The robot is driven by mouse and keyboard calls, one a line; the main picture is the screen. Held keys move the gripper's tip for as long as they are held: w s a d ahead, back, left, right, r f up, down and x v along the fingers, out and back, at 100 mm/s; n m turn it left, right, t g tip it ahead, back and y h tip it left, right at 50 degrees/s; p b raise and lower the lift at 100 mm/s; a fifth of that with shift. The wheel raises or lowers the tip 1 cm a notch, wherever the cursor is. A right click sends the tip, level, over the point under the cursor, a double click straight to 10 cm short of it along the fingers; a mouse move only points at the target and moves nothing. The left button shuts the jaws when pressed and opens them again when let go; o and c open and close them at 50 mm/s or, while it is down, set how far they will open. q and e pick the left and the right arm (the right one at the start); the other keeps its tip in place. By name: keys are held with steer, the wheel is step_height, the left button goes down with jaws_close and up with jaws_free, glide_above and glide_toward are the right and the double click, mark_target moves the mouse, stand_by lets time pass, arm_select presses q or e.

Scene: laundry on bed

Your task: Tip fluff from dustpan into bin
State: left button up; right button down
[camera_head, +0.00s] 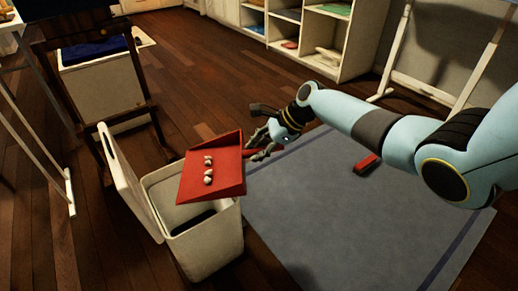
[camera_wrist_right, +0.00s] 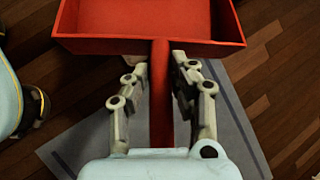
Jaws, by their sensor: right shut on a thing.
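A red dustpan (camera_head: 225,183) is held over the open white bin (camera_head: 217,250) in the head view. Several pale fluff balls (camera_head: 208,170) lie in a row on the pan. My right gripper (camera_head: 257,149) is shut on the dustpan's handle. In the right wrist view the red handle (camera_wrist_right: 161,100) runs between the fingers of the right gripper (camera_wrist_right: 161,78), and part of the pan (camera_wrist_right: 150,42) shows beyond it; no fluff shows there. The bin's lid (camera_head: 128,180) stands open on the left. The pan hides part of the bin's opening. My left gripper is not in view.
A red brush-like object (camera_head: 367,164) lies on the grey-blue rug (camera_head: 330,215). A dark wooden chair (camera_head: 95,90) and a white box (camera_head: 105,85) stand behind the bin. White shelves (camera_head: 338,50) stand at the back. The wooden floor between is clear.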

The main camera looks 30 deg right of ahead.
steer(key=shift+w+a+r+h+p, duration=0.15)
steer(key=shift+a+r+p, duration=0.05)
steer(key=shift+r+p, duration=0.3)
steer(key=shift+w+a+r+h+p, duration=0.15)
steer(key=shift+r+p, duration=0.25)
steer(key=shift+r, duration=0.15)
steer(key=shift+w+a+r+g+h+p, duration=0.35)
steer(key=shift+a+r+g+h+p, duration=0.15)
steer(key=shift+a+r+h, duration=0.15)
steer(key=shift+w+a+r+g+h+p, duration=0.3)
steer(key=shift+w+a+r+h, duration=0.15)
steer(key=shift+a+r, duration=0.25)
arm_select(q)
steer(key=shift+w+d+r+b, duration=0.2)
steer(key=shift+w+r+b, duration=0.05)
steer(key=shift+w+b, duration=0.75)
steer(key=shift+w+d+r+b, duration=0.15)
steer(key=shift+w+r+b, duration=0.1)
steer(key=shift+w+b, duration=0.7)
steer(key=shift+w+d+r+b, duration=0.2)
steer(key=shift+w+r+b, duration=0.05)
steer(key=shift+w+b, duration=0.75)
arm_select(e)
steer(key=w+a+r+g+h, duration=0.3)
steer(key=w+a+r+h, duration=0.2)
steer(key=a, duration=0.5)
steer(key=shift+w+r+n+g+h, duration=0.3)
steer(key=shift+r+n+g+h, duration=0.1)
steer(key=shift+h, duration=0.2)
